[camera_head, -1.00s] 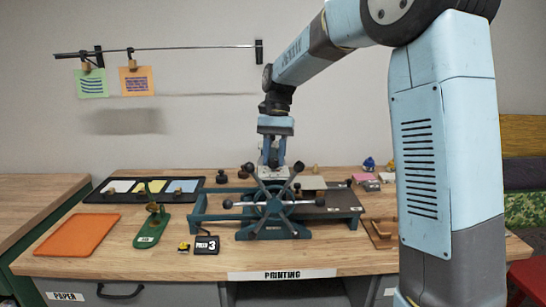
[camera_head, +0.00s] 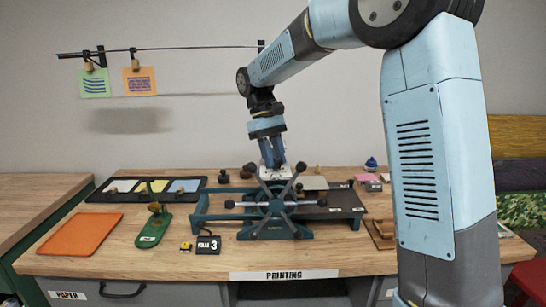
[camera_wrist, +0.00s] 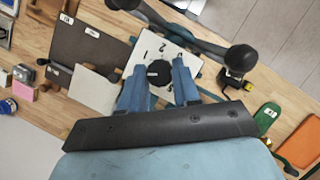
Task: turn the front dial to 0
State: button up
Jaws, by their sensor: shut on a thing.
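The dial (camera_wrist: 134,92) is a white square plate with a black round knob (camera_wrist: 160,72) and printed numbers; I can make out a 1 and a 2 on its far side. In the head view the plate (camera_head: 284,175) shows only partly, behind the star wheel of the teal press. My gripper (camera_wrist: 160,76) points down with its two blue fingers on either side of the knob, shut on it. It also shows in the head view (camera_head: 272,160). The fingers and the dark gripper body hide the near side of the dial, so its setting cannot be read.
The press's star wheel (camera_head: 276,204) with ball-ended spokes stands just in front of the gripper. A black "PULLS 3" sign (camera_head: 208,246), a green tool (camera_head: 153,228) and an orange tray (camera_head: 82,234) lie to the left. The front strip of the wooden table is clear.

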jog(key=shift+n+t, duration=0.3)
jog(key=shift+n, duration=0.4)
jog(key=o, duration=1)
jog(key=shift+h, duration=0.3)
jog(key=shift+o, duration=0.2)
jog(key=v, duration=1.3)
jog(key=shift+w+r, duration=0.2)
jog(key=shift+r, duration=0.1)
